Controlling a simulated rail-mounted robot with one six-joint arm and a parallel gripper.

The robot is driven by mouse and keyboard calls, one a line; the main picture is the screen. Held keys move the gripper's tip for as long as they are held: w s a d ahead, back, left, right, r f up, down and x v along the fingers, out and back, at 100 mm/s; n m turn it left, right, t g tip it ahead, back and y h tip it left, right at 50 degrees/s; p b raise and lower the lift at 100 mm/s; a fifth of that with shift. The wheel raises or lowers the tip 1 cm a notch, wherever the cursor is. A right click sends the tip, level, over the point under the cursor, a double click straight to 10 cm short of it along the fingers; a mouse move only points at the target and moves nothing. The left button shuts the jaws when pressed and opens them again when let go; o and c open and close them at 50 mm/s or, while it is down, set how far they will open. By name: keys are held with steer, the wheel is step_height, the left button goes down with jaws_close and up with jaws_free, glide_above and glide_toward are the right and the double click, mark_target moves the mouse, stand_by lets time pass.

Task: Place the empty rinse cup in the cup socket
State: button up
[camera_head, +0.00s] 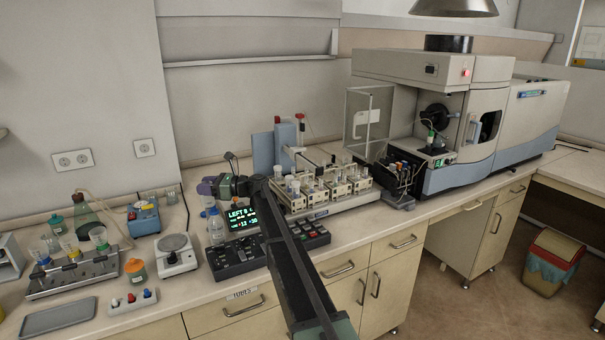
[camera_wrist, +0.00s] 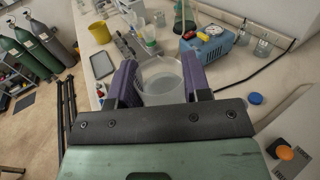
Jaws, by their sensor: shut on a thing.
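A clear, colourless rinse cup (camera_wrist: 161,80) sits between the two purple fingers of my gripper (camera_wrist: 158,68) in the wrist view. The fingers press on its sides and its round mouth faces up toward the camera; I see no clear liquid in it. In the head view my gripper (camera_head: 208,187) hangs above the bench behind the green display, with its purple fingers pointing left. I cannot tell which opening is the cup socket. A rack with several coloured cups (camera_head: 75,277) stands at the left of the bench.
A wash bottle (camera_head: 216,228) and a black control box (camera_head: 236,258) stand close to my gripper. A white balance (camera_head: 175,257), an orange-lidded jar (camera_head: 135,270) and a blue pump (camera_head: 144,219) stand to the left. The autosampler racks (camera_head: 318,190) are to the right.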

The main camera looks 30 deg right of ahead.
steer(key=w+d+f+m+t+h+b, duration=0.2)
steer(key=d+m+t+h, duration=0.5)
steer(key=d, duration=0.6)
steer(key=w+d+f+m+t+h+b, duration=0.1)
steer(key=d+f+m+t+h+b, duration=0.3)
steer(key=d+h, duration=0.75)
steer(key=f+b, duration=0.1)
steer(key=d+f+g+y+b, duration=0.1)
steer(key=f+b, duration=0.1)
steer(key=d+f+m+g+y+b, duration=0.1)
steer(key=f+b, duration=0.1)
steer(key=shift+w+d+f+y, duration=0.1)
steer(key=shift+w+f+y, duration=0.05)
steer(key=shift+f+y, duration=0.1)
steer(key=shift+f+b, duration=0.6)
steer(key=shift+b, duration=0.15)
steer(key=o, duration=1.1)
steer(key=s, duration=1.1)
